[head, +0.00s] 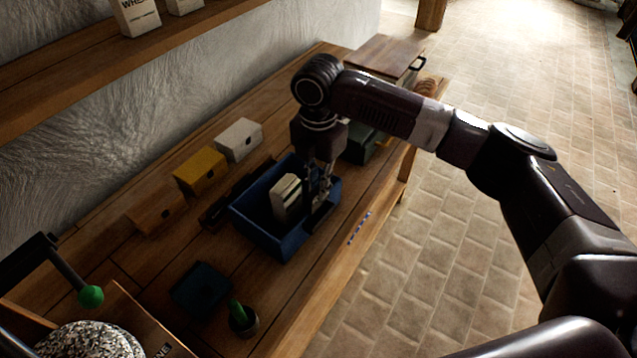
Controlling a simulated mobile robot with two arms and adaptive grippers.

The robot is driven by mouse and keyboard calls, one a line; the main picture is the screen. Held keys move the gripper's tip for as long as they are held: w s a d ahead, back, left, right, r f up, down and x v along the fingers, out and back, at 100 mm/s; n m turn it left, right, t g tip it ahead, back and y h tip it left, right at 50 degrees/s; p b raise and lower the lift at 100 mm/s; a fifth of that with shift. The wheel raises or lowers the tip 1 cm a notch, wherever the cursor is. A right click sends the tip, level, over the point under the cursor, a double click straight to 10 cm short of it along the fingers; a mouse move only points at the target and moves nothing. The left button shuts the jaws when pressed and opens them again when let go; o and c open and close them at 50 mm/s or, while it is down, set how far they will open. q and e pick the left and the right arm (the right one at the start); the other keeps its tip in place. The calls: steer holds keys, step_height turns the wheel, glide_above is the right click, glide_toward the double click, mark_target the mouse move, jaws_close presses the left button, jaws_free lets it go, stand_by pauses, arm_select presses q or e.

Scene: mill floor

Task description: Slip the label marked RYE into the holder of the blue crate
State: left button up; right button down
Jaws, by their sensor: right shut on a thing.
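The blue crate (262,238) stands on the wooden bench in the middle of the head view, with a pale striped block-like packet (287,197) inside it. My right gripper (319,203) points down at the crate's right end, just right of the packet. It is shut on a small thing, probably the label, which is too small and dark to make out. I cannot read RYE anywhere, and the crate's label holder cannot be made out. Whether the held thing touches the crate is unclear. My left gripper is out of view.
Orange (157,212), yellow (201,171) and white (239,140) boxes line the wall side. A dark green container (362,146) is behind my gripper. A dark teal box (201,289) and potted cactus (243,317) stand in front. A small blue-and-white strip (358,228) lies near the bench edge.

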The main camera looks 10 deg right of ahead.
mark_target(318, 188)
steer(key=shift+f, duration=0.15)
steer(key=shift+f+b, duration=0.9)
steer(key=shift+b, duration=0.35)
steer(key=shift+f, duration=1.35)
steer(key=c, duration=1.9)
jaws_free()
steer(key=shift+r, duration=0.15)
step_height(318, 188, up, 12)
steer(key=shift+f, duration=0.1)
